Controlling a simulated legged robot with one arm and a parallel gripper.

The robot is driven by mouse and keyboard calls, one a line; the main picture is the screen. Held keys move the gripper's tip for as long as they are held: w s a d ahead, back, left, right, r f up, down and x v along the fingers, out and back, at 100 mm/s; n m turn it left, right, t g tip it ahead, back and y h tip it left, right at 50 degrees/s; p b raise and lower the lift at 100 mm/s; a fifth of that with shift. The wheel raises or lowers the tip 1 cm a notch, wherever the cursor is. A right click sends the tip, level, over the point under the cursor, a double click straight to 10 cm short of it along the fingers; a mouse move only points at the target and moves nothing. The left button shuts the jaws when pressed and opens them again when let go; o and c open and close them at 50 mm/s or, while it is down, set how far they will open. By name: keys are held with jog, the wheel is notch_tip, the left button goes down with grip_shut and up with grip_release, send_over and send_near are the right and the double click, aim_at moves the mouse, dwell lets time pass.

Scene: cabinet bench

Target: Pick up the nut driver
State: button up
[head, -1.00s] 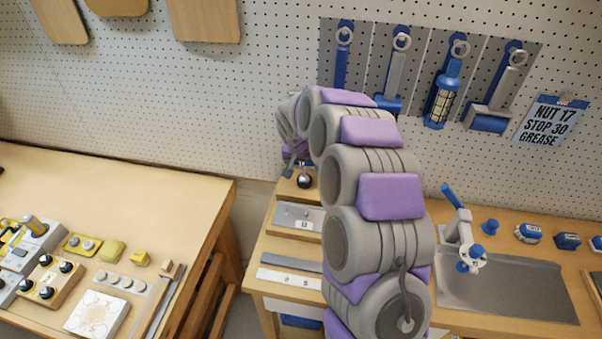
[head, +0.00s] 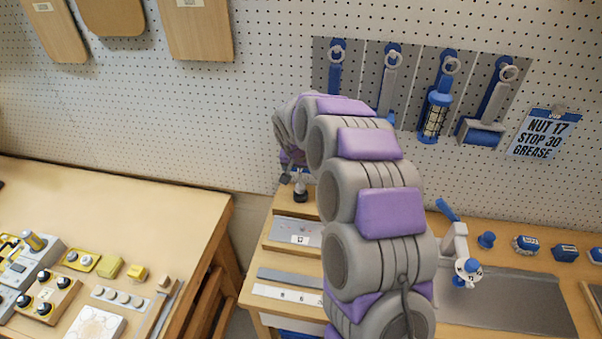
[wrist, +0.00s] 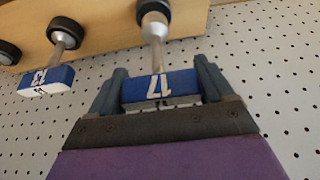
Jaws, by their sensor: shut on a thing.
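The nut driver with a blue and white handle marked 17 (wrist: 160,88) is between the fingers of my gripper (wrist: 158,90) in the wrist view. The fingers are shut on its handle. Its metal shaft (wrist: 154,28) runs up to the wooden rack (wrist: 110,22); I cannot tell whether its end is still seated there. A second nut driver, marked 13 (wrist: 46,80), sits in the rack to the left, apart from my gripper. In the head view my arm hides most of the rack area and the gripper's hold.
A sign (head: 545,135) reads NUT 17, STOP 30, GREASE. Tools hang on a grey panel, including a caged lamp (head: 435,112). A jointed white and blue device (head: 458,245) stands right of my arm. A wooden table (head: 110,205) is at left, with a gap between.

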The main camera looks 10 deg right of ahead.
jog(key=shift+s+r, duration=0.3)
jog(key=shift+s, duration=0.45)
jog(key=s+d+r+p, duration=0.1)
jog(key=s+d+p, duration=0.1)
jog(key=s, duration=1.2)
jog(key=shift+d, duration=0.65)
jog(key=shift+r, duration=0.1)
